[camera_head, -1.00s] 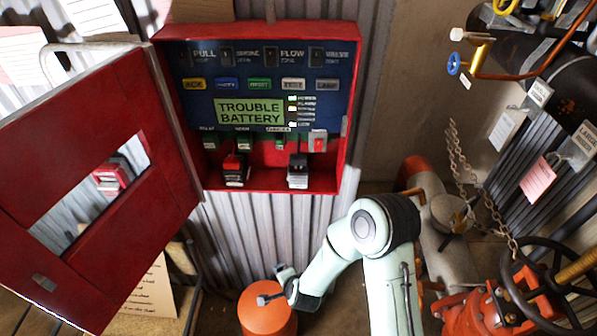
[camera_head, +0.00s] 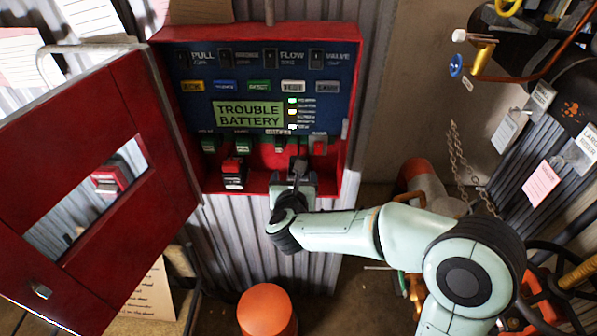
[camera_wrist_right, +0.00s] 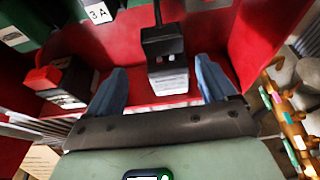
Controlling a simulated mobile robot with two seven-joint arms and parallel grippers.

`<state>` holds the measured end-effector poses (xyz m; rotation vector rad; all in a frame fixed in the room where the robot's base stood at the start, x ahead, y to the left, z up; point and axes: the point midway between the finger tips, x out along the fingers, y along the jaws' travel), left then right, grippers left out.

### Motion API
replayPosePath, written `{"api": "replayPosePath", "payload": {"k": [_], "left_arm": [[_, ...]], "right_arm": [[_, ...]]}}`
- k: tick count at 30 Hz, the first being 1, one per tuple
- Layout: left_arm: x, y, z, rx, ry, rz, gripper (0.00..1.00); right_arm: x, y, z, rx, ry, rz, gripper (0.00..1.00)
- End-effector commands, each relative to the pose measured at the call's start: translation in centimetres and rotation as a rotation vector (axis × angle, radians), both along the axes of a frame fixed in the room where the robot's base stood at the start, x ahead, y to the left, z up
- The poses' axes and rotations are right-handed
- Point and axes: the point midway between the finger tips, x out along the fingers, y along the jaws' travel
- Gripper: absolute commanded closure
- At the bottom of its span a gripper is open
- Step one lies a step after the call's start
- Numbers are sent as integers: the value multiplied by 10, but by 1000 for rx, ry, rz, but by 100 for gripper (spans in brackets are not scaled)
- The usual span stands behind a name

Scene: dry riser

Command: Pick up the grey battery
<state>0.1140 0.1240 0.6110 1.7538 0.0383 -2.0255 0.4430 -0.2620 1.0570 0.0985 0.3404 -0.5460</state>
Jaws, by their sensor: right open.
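The grey battery (camera_wrist_right: 168,72), dark grey with a pale label on its front, stands on the red floor of the open cabinet (camera_head: 352,110). In the right wrist view it is between the two blue fingers of my right gripper (camera_wrist_right: 162,84). The fingers are apart, one on each side, with visible gaps to the battery. A black stem or cable rises from its top. In the head view my right gripper (camera_head: 296,180) reaches into the cabinet's lower right and mostly hides the battery. My left gripper is not in view.
A red-topped battery (camera_head: 233,172) stands to the left on the cabinet floor. The cabinet's red door (camera_head: 95,240) hangs open at left. The panel display (camera_head: 248,114) reads TROUBLE BATTERY. An orange cylinder (camera_head: 266,312) stands below. Pipes and a chain (camera_head: 455,165) are at right.

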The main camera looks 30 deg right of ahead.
Motion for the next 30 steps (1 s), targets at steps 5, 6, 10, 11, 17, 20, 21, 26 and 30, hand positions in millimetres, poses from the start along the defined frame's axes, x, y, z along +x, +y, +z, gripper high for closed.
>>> {"api": "replayPosePath", "payload": {"k": [5, 6, 10, 11, 17, 20, 21, 26, 30], "left_arm": [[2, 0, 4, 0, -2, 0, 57], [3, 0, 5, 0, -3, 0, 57], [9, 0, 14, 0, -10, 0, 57], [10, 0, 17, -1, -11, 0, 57], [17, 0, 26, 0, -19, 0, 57], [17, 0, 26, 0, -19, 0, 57], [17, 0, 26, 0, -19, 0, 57], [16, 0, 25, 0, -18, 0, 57], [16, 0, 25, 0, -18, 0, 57]], "right_arm": [[12, -8, -5, 0, 1, 0, 15], [13, -9, -6, -1, 2, -1, 15], [25, -21, -10, -2, 4, -2, 15], [28, -25, -11, -3, 3, -2, 15], [47, -37, -20, -1, 1, 2, 15], [50, -39, -22, -1, 2, 3, 15], [50, -39, -23, -2, 1, 3, 15], [49, -39, -23, -1, 2, 3, 21], [49, -39, -23, -1, 2, 3, 67]]}}
